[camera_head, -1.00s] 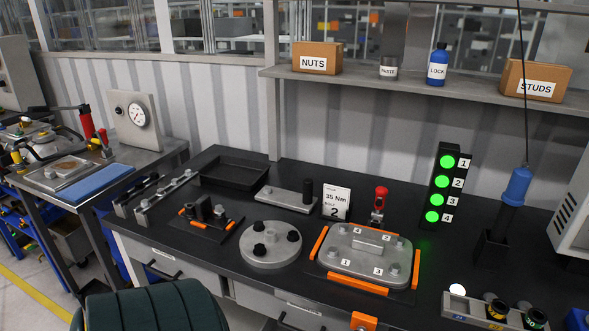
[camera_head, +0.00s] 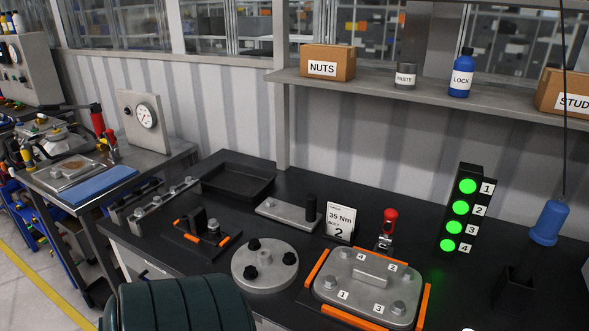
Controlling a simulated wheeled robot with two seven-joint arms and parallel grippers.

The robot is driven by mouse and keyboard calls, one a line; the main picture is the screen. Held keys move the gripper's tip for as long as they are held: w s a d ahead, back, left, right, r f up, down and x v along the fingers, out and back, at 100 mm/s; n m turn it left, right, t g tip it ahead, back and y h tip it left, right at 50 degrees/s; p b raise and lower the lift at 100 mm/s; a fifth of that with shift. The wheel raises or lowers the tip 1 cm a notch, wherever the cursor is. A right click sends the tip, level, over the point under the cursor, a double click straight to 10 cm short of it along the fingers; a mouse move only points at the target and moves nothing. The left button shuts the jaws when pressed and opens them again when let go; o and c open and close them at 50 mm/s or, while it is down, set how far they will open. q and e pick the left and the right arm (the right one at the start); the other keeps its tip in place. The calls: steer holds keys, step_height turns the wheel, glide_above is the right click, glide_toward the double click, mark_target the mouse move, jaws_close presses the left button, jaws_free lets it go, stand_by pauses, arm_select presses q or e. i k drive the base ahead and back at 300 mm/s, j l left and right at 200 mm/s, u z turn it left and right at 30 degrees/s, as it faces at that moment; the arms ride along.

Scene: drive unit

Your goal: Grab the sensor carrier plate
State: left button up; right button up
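No part carries a name that marks it as the sensor carrier plate. A flat grey plate (camera_head: 283,213) with a black upright cylinder at its right end lies on the black bench top, behind a round grey disc (camera_head: 265,278) with black knobs. A rounded grey cover plate (camera_head: 368,284) with a raised block and numbered bolts sits between orange edge strips at the front right. I cannot tell for sure which of these is the sensor carrier plate. Neither of my grippers shows in the head view.
A black tray (camera_head: 238,181), a small orange-marked fixture (camera_head: 207,236), a 35 Nm sign (camera_head: 339,222), a red-handled clamp (camera_head: 388,228) and a green light tower (camera_head: 463,210) crowd the bench. A dark green ribbed shape (camera_head: 180,306) blocks the near edge. A shelf (camera_head: 430,96) hangs above.

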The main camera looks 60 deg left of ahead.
mark_target(307, 219)
steer(key=u, duration=2)
